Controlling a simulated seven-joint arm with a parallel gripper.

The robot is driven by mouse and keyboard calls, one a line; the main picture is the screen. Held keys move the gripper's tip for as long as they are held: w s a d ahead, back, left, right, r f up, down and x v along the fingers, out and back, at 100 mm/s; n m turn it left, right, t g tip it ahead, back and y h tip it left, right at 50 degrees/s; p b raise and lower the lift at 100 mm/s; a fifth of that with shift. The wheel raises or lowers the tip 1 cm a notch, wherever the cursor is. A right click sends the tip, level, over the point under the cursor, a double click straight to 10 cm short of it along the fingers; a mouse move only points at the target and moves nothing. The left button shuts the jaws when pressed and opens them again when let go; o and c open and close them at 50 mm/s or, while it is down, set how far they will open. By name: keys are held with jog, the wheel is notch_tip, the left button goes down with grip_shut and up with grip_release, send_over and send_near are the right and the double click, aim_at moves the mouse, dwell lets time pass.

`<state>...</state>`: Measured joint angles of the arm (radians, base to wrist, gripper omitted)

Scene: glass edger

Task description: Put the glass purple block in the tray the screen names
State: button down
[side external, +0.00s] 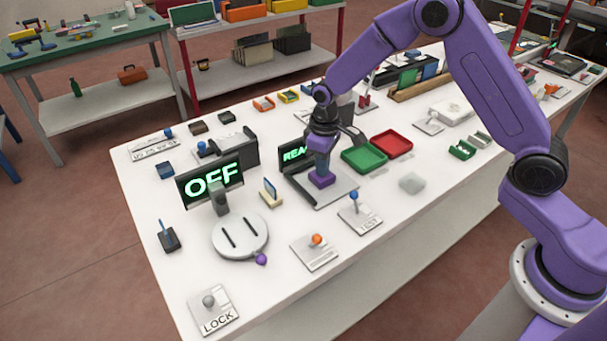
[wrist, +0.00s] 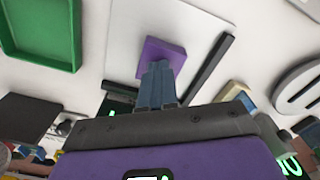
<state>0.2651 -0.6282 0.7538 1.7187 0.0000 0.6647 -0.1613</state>
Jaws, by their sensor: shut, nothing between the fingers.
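A purple block (side external: 320,181) sits on a grey plate (side external: 335,193) in front of a dark screen (side external: 291,155) with green letters "REA", the rest hidden by my arm. It also shows in the wrist view as a purple block (wrist: 178,50). My gripper (side external: 320,170) points down right over the block; its blue-grey fingers (wrist: 157,72) are together and empty. I cannot tell whether the fingertips touch the block. A green tray (side external: 363,158) and a red tray (side external: 393,143) stand empty to the right of the plate. The green tray also shows in the wrist view (wrist: 40,35).
A larger screen (side external: 210,186) reads "OFF". Before it is a round white slotted disc (side external: 240,236). Blue-knobbed (side external: 358,212), orange-knobbed (side external: 315,250) and LOCK (side external: 212,308) panels line the front.

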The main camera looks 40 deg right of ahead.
jog(key=shift+s+d+f, duration=0.2)
jog(key=shift+s+d, duration=0.05)
jog(key=shift+s, duration=0.1)
notch_tip(320, 180, up, 8)
jog(key=shift+w+a+r, duration=0.15)
jog(key=shift+w, duration=0.05)
dwell(1.0)
jog(key=s+a+r+n, duration=0.1)
jog(key=s+r+n, duration=0.15)
jog(key=s, duration=0.55)
jog(key=s+a+r+n, duration=0.1)
jog(key=s+r, duration=0.3)
jog(key=s, duration=0.4)
jog(key=s+d+n, duration=0.1)
jog(key=s+d, duration=0.2)
jog(key=s, duration=0.6)
jog(key=s+d+n, duration=0.2)
jog(key=s+d, duration=0.2)
jog(key=s, duration=0.5)
jog(key=shift+s+d+r, duration=0.2)
jog(key=shift+r, duration=0.05)
